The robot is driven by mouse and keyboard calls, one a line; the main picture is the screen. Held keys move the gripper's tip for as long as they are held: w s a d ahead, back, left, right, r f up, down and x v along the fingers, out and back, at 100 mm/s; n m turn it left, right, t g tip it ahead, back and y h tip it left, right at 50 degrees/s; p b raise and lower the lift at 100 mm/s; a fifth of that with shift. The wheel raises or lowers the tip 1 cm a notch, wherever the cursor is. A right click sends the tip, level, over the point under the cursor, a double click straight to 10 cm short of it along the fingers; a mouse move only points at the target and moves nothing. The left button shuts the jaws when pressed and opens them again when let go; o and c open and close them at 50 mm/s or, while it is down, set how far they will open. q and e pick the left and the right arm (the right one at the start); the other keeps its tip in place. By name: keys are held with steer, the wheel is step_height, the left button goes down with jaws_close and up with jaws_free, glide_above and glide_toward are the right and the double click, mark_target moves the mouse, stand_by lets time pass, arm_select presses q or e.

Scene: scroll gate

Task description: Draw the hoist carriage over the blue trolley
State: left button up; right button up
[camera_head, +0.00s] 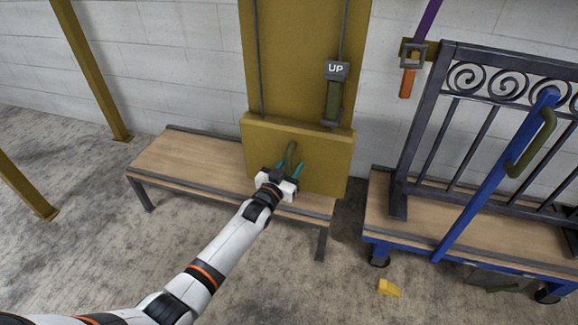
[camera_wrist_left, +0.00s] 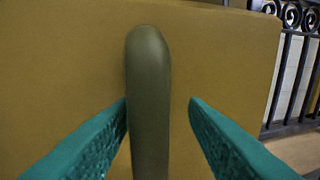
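The hoist carriage appears to be the mustard-yellow box (camera_head: 325,165) at the foot of a wide yellow column; it also fills much of the left wrist view (camera_wrist_left: 60,60). It has an olive-green upright handle (camera_head: 291,151). In the left wrist view the handle (camera_wrist_left: 148,75) stands between the teal fingers. My left gripper (camera_head: 290,167) is open around the handle; the left finger is very close to it or touching, and a gap shows at the right finger. The blue trolley (camera_head: 400,251) stands to the right with a wooden deck. My right gripper is not in view.
A wooden bench (camera_head: 185,160) stands behind and below the box. A dark scroll gate (camera_head: 425,110) stands on the trolley, with a blue diagonal bar (camera_head: 490,185) across it. An "UP" control (camera_head: 335,72) hangs on the column. A yellow wedge (camera_head: 388,287) lies on the floor.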

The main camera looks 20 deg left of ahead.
arm_select(q)
steer(key=shift+a, duration=0.1)
steer(key=shift+s+f, duration=0.1)
steer(key=shift+s, duration=0.2)
steer(key=p+v, duration=0.2)
steer(key=v, duration=0.9)
steer(key=shift+s, duration=0.2)
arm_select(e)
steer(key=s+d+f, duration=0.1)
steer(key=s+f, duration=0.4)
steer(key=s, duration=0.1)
